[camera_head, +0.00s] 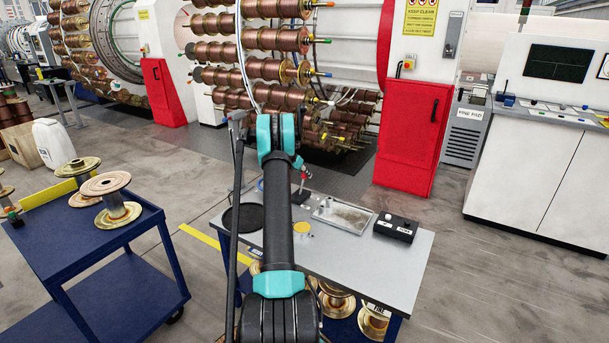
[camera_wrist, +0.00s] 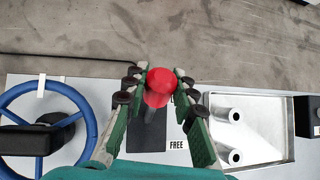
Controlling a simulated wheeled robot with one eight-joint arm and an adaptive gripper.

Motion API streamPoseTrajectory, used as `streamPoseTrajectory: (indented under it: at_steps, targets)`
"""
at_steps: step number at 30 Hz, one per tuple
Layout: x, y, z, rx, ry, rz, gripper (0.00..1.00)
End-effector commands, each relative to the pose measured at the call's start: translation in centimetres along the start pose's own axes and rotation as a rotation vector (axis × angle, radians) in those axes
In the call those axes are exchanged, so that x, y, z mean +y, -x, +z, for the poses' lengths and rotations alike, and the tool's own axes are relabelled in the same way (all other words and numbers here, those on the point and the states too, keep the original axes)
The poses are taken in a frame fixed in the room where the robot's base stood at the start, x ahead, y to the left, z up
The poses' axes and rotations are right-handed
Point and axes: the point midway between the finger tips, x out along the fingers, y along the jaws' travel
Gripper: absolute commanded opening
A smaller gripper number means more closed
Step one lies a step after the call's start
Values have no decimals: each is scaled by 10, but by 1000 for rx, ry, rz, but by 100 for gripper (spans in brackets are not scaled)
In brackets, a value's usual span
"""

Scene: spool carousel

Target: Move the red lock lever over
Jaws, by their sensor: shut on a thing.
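The red lock lever shows in the wrist view as a round red knob (camera_wrist: 161,82) on a short shaft, above a dark base plate (camera_wrist: 147,136). A "FREE" label (camera_wrist: 176,146) lies on the bench beside the plate's near end. My gripper (camera_wrist: 160,74) is shut on the red knob, with one finger on its left and one on its right. In the head view the red lever (camera_head: 305,172) shows just right of my arm, on the grey workbench (camera_head: 370,268). My arm hides most of the gripper there.
A metal tray (camera_wrist: 282,150) with two pegs lies right of the lever, and a blue handwheel (camera_wrist: 80,104) lies left. A black control box (camera_head: 396,228) stands farther right on the bench. A blue cart (camera_head: 90,230) with spools is at left. The spool machine stands behind.

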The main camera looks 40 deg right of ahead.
Motion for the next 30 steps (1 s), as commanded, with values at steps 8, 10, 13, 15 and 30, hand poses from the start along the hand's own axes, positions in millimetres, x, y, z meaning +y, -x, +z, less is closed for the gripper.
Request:
streamPoseTrajectory:
  at_steps: [8, 10, 13, 15, 30]
  targets:
    - [1, 0, 1, -3, -1, 2, 27]
    - [0, 0, 1, -3, -1, 2, 36]
    - [0, 0, 1, -3, -1, 2, 48]
    - [0, 0, 1, -2, -1, 1, 48]
    - [0, 32, 0, -2, 0, 1, 48]
